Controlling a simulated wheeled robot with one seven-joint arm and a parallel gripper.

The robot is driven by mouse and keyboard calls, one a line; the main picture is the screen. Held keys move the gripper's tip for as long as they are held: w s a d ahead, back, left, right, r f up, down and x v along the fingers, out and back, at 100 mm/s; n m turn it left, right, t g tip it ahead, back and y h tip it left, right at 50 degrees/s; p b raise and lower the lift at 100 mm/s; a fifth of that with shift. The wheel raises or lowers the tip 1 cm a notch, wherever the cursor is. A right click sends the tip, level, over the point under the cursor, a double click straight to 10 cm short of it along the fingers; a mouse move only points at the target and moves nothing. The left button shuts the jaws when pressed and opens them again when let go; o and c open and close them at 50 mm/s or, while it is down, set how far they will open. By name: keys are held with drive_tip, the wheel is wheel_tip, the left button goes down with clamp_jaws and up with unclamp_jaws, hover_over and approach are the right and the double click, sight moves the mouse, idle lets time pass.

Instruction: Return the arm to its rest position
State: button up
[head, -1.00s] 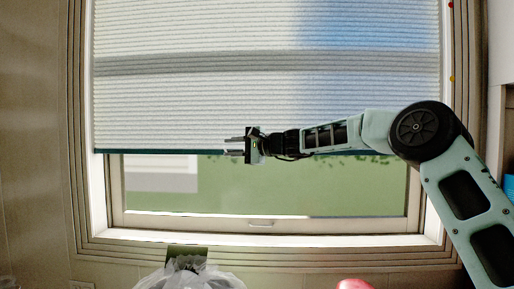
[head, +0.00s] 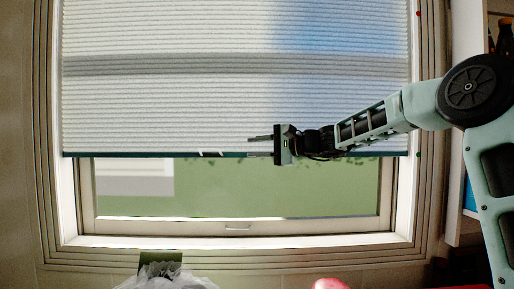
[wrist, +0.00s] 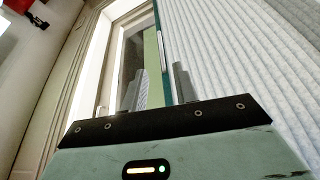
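My gripper (head: 254,147) shows in the head view in front of the window, level with the lower edge of the blind, pointing left. Its two fingers are apart with nothing between them. In the wrist view my gripper (wrist: 158,85) also shows two separated grey fingers, with the window and blind beyond. My arm stretches out from the right side of the head view, its large joint near the right edge.
A pleated blind (head: 180,105) covers the upper part of the window; its frame (head: 240,240) surrounds it. Below are a white plastic bag (head: 165,278) and a red object (head: 330,284). Shelves with items (head: 468,195) stand at the right, partly behind my arm.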

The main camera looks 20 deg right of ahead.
idle(0.4)
drive_tip(key=s+a+f+n+g+h, duration=0.2)
drive_tip(key=s+a+f+n+g, duration=0.25)
drive_tip(key=s+a+f, duration=0.55)
drive_tip(key=s+a+f+n+g+h, duration=0.1)
drive_tip(key=s+a+f+n+g, duration=0.35)
drive_tip(key=s+a+f, duration=0.55)
drive_tip(key=s+d+f+n+g+h, duration=0.15)
drive_tip(key=s+f+n+h, duration=0.3)
drive_tip(key=s, duration=0.75)
drive_tip(key=s+d+f+n+g+h, duration=0.15)
drive_tip(key=s+f+n+h, duration=0.35)
drive_tip(key=s, duration=0.8)
wheel_tip(320, 180, up, 36)
drive_tip(key=y+p, duration=0.1)
drive_tip(key=p, duration=3.6)
drive_tip(key=shift+w+a, duration=0.2)
drive_tip(key=shift+a, duration=0.15)
drive_tip(key=shift+f+n, duration=0.1)
drive_tip(key=shift+n, duration=0.15)
